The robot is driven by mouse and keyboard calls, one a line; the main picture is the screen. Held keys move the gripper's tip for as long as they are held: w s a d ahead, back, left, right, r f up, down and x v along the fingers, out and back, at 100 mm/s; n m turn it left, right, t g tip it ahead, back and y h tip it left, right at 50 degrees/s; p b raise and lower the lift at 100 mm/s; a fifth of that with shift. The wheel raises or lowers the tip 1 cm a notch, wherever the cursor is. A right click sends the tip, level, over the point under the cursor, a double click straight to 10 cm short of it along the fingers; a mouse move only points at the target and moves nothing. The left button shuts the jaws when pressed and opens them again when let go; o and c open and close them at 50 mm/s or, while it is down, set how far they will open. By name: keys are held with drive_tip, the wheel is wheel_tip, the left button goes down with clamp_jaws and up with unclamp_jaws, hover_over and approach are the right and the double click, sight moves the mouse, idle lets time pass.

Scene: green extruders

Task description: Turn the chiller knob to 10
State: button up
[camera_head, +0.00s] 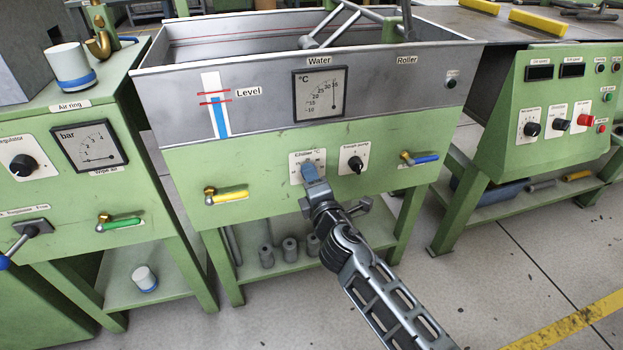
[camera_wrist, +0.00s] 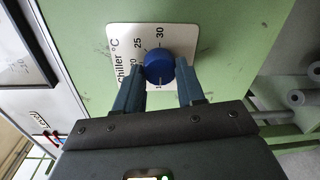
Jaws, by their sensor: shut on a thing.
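The chiller knob (camera_wrist: 158,67) is a round blue knob on a white label plate (camera_wrist: 133,45) marked "Chiller °C" on the green panel. The numbers 20, 25 and 30 show around it, and a pale mark shows on its side toward my gripper. I cannot read the number there. My gripper (camera_wrist: 159,80) is shut on the knob, with one dark finger on each side. In the head view my gripper (camera_head: 312,178) covers most of the knob, while the plate (camera_head: 303,155) shows behind it.
A black trough pump knob (camera_head: 355,163) is close on the right. A yellow-handled valve (camera_head: 228,196) is left and a blue-handled valve (camera_head: 420,159) right. The water gauge (camera_head: 319,94) is above. Grey cylinders (camera_head: 290,248) stand on the shelf below.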

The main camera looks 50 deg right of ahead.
drive_tip(key=shift+f, duration=0.1)
drive_tip(key=o, duration=1)
drive_tip(key=shift+o, duration=0.2)
drive_tip(key=v, duration=0.8)
drive_tip(key=shift+b, duration=0.35)
drive_tip(key=s+a+f+m+y, duration=0.3)
drive_tip(key=s+a+f+y, duration=0.15)
drive_tip(key=s+a, duration=0.55)
drive_tip(key=s+a+r+m+y, duration=0.2)
drive_tip(key=s+a+r+m, duration=0.1)
drive_tip(key=s, duration=0.4)
drive_tip(key=s+a+r+m+y, duration=0.3)
drive_tip(key=s+a, duration=0.1)
drive_tip(key=s, duration=0.3)
drive_tip(key=s+a+r+m, duration=0.1)
drive_tip(key=s+r+m, duration=0.4)
drive_tip(key=s+r, duration=0.15)
wheel_tip(320, 180, up, 17)
drive_tip(key=p, duration=1.7)
